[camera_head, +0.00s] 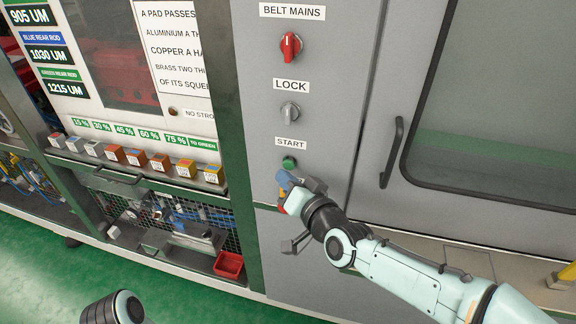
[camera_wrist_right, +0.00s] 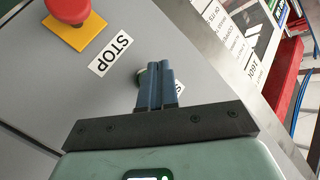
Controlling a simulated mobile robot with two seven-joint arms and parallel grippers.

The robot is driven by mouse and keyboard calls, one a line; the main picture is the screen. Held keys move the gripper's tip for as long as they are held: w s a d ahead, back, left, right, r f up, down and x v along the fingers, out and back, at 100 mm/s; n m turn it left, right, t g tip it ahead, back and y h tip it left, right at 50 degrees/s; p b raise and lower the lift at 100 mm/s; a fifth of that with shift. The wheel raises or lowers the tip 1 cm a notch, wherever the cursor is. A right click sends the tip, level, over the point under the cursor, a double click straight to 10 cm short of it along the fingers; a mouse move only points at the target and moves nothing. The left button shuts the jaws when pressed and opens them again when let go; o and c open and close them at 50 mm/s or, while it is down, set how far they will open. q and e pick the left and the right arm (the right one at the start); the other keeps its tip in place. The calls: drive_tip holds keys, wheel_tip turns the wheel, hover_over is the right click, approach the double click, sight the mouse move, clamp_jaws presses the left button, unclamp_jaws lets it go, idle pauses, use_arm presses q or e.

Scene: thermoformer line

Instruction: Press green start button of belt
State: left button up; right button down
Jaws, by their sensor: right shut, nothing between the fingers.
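The green start button (camera_head: 289,162) sits on the grey cabinet panel, just under the START label (camera_head: 290,143). My right gripper (camera_head: 284,179) is shut and empty, with its blue fingertips just below the button in the head view. In the right wrist view the shut fingers (camera_wrist_right: 154,72) point at the panel and partly cover the green button (camera_wrist_right: 141,77). I cannot tell whether the fingertips touch it. The red stop button (camera_wrist_right: 68,9) on its yellow plate shows beside the STOP label (camera_wrist_right: 110,54). My left gripper is out of view.
Above the start button are a grey lock switch (camera_head: 290,111) and a red belt mains switch (camera_head: 290,46). A cabinet door with a dark handle (camera_head: 391,152) is to the right. A shelf with several small blocks (camera_head: 134,157) and a red bin (camera_head: 229,264) are left.

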idle(0.5)
drive_tip(key=shift+w+d+b, duration=0.15)
drive_tip(key=shift+w+b, duration=0.25)
drive_tip(key=shift+b, duration=0.05)
drive_tip(key=shift+w+d+b, duration=0.15)
drive_tip(key=shift+w+b, duration=0.25)
drive_tip(key=shift+w, duration=0.1)
idle(0.5)
drive_tip(key=shift+s, duration=0.1)
idle(0.4)
drive_tip(key=shift+s+a+p, duration=0.25)
drive_tip(key=shift+s+p, duration=0.1)
drive_tip(key=shift+s, duration=0.4)
drive_tip(key=shift+s, duration=0.1)
drive_tip(key=s, duration=0.1)
drive_tip(key=s+a+p, duration=0.1)
drive_tip(key=s, duration=0.2)
drive_tip(key=shift+s+a+p, duration=0.3)
drive_tip(key=shift+p, duration=0.05)
